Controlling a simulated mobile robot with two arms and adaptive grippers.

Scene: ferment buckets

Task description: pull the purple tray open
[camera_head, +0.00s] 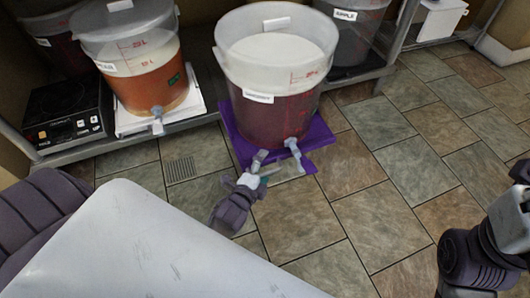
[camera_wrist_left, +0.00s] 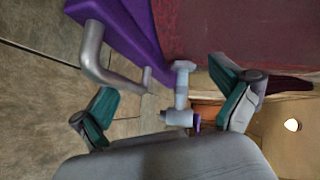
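The purple tray (camera_head: 311,134) sticks out from under a large bucket (camera_head: 280,115) of dark red liquid, which stands on it. In the left wrist view, the tray's purple edge (camera_wrist_left: 125,28) carries a curved metal handle (camera_wrist_left: 95,50). My left gripper (camera_head: 262,168) is at the tray's front edge, by the handle. In the left wrist view its teal fingers are apart, with the handle's end and the bucket's grey spigot (camera_wrist_left: 181,88) in the gap between them; contact cannot be told. My right arm (camera_head: 475,258) is at the right edge, its fingers cut off or unclear.
An orange-liquid bucket (camera_head: 147,78) stands on a white tray (camera_head: 190,107) to the left, beside a black cooktop (camera_head: 66,112). A metal shelf edge (camera_head: 95,146) runs along the left. Tiled floor (camera_head: 400,190) is clear in front and to the right.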

